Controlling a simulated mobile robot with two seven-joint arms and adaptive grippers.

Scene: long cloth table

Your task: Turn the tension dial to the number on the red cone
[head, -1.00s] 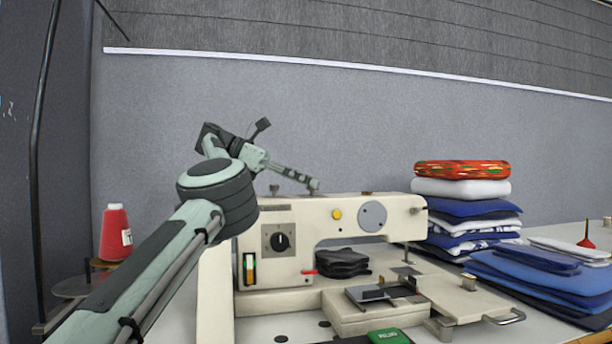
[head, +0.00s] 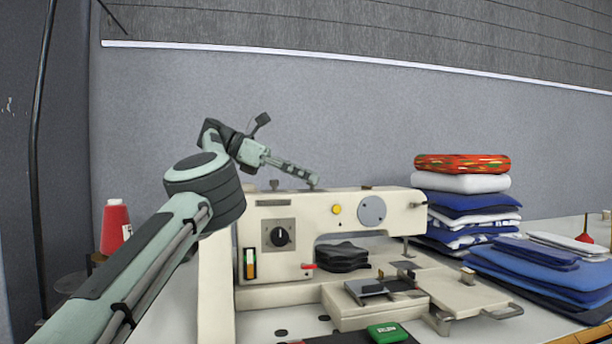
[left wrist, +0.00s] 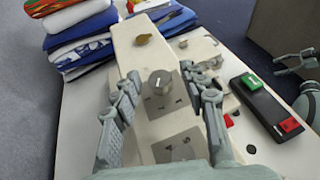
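The red cone (head: 115,229) stands upright at the left in the head view. Its white label is partly behind my left arm and its number is unreadable. The cream sewing machine (head: 385,200) carries a black dial (head: 281,237) on a grey plate on its front. In the left wrist view, a grey round knob (left wrist: 160,82) with a white mark sits on a numbered plate (left wrist: 165,102). My left gripper (head: 312,180) is above the machine's top; in the wrist view its fingers (left wrist: 160,92) are spread either side of the knob, apparently empty. My right gripper (left wrist: 284,66) shows open at the right edge.
A tall stack of folded cloth (head: 465,208) and a lower blue stack (head: 540,268) stand right of the machine. A black box with green (left wrist: 251,81) and red (left wrist: 290,125) buttons lies in front. A brass knob (left wrist: 143,40) stands farther along the machine's top.

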